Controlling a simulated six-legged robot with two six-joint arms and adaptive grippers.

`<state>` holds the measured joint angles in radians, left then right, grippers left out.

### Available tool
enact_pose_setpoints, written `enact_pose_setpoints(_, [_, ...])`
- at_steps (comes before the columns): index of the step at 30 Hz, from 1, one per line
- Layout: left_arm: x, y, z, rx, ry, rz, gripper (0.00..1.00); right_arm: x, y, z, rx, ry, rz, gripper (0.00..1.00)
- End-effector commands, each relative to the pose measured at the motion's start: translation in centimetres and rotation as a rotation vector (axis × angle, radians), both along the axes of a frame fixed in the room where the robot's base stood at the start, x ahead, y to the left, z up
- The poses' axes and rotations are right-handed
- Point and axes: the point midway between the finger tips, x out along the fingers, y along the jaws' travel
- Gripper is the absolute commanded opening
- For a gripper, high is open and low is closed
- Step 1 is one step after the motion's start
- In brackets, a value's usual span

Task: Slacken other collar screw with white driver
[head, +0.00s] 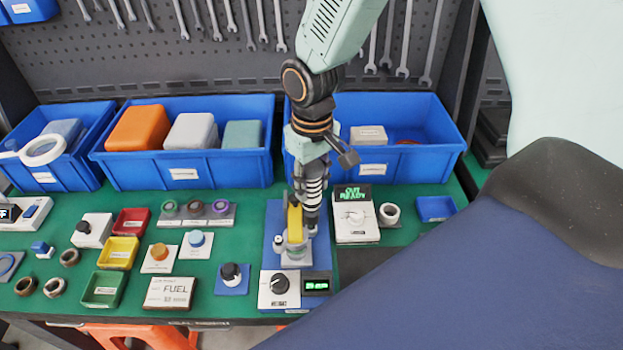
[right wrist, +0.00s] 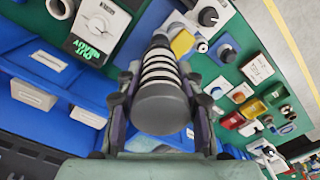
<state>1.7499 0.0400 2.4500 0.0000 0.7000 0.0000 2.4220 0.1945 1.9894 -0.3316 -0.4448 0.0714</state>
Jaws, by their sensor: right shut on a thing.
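My right gripper (head: 312,160) points down over the test stand and is shut on the white driver (head: 313,188), which has white and black bands. In the right wrist view the driver (right wrist: 158,90) sits between the fingers with its grey round end towards the camera. The test stand (head: 271,243) has a blue base, a grey collar part (head: 295,256) and a yellow part (head: 294,222). The driver is close beside the yellow part, above the collar. The collar screws and the driver's tip are too small or hidden to make out. My left gripper is not in view.
A box with a black knob (head: 279,289) and a small green display (head: 316,286) stand at the front of the stand. A white unit with a green display (head: 351,194) is just right. Blue bins (head: 180,178) line the back; small trays and knobs fill the left.

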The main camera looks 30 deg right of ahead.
Motion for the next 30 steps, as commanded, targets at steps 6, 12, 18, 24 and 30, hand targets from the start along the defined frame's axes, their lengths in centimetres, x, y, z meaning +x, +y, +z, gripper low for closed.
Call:
enact_pose_setpoints(6, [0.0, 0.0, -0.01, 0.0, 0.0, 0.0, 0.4, 0.06, -0.01, 0.02, 0.0, -0.002, 0.0, 0.0])
enact_pose_setpoints(12, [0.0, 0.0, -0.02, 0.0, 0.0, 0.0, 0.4, 0.05, -0.01, 0.01, 0.0, -0.002, 0.0, 0.0])
enact_pose_setpoints(18, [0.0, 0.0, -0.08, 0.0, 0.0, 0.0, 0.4, 0.05, -0.01, -0.09, 0.0, -0.002, 0.0, 0.0])
enact_pose_setpoints(24, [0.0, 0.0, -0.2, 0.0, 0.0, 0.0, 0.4, 0.05, -0.01, -0.33, 0.0, -0.002, 0.0, 0.0])
enact_pose_setpoints(30, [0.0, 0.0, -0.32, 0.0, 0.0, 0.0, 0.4, 0.06, -0.01, -0.56, 0.0, -0.002, 0.0, 0.0])
